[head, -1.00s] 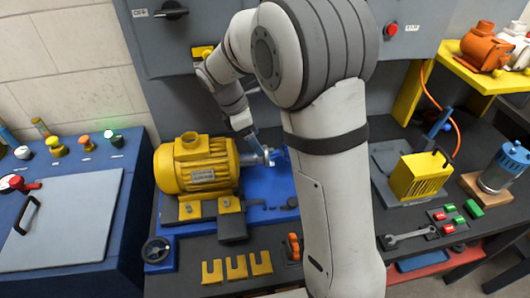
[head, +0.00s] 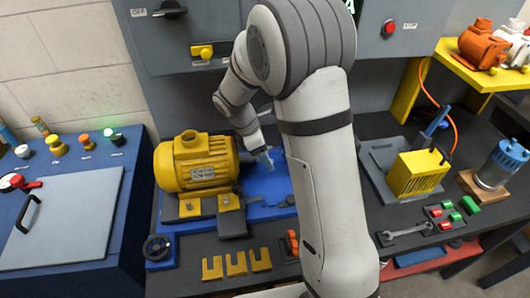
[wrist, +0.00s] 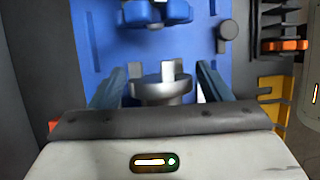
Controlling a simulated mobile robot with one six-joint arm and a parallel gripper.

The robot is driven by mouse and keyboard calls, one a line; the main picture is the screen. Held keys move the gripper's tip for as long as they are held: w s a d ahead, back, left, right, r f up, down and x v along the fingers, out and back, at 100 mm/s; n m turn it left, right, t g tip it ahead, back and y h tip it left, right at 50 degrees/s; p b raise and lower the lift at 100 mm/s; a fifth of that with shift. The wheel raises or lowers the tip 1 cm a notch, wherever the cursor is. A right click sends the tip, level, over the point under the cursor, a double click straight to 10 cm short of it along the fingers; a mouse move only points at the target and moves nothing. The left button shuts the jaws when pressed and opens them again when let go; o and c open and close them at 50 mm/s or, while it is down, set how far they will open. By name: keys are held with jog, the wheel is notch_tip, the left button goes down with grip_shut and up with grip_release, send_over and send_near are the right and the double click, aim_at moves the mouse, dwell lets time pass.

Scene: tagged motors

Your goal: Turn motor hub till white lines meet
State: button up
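The yellow motor (head: 197,165) stands on the blue base (head: 268,187) in the head view. In the wrist view a round grey metal hub with upright jaws (wrist: 161,88) sits in the lower middle. A blue lobed part with a grey centre (wrist: 155,13) faces it across a gap. My gripper (wrist: 160,72) is open, one blue finger on each side of the grey hub with narrow gaps. In the head view my gripper (head: 266,159) points down at the motor's right end and hides the hub.
Yellow shims (head: 237,264) lie in front of the base, and a black handwheel (head: 157,247) is at its left corner. A yellow finned block (head: 419,175), a wrench (head: 408,232) and a blue-topped motor (head: 502,165) stand right. A control desk (head: 65,215) is at left.

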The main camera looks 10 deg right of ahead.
jog(key=c, duration=0.8)
jog(key=shift+f+t+b, duration=0.15)
jog(key=shift+t+b, duration=0.15)
jog(key=shift+b, duration=0.25)
jog(key=t+b, duration=0.1)
jog(key=b, duration=0.1)
jog(key=t+b, duration=0.1)
jog(key=b, duration=0.2)
jog(key=shift+f+m, duration=0.25)
jog(key=shift+m, duration=0.05)
jog(key=t+b, duration=0.4)
jog(key=b, duration=0.6)
jog(key=shift+s+f+m, duration=0.1)
jog(key=shift+f+m, duration=0.05)
jog(key=shift+m, duration=0.25)
jog(key=t+b, duration=0.2)
jog(key=b, duration=0.7)
jog(key=shift+m+t+h, duration=0.3)
jog(key=t+b, duration=0.1)
jog(key=b, duration=0.2)
jog(key=shift+r, duration=0.25)
jog(key=shift+r+t+b, duration=0.15)
jog(key=shift+t+b, duration=0.15)
jog(key=shift+b, duration=0.4)
jog(key=shift+r, duration=0.1)
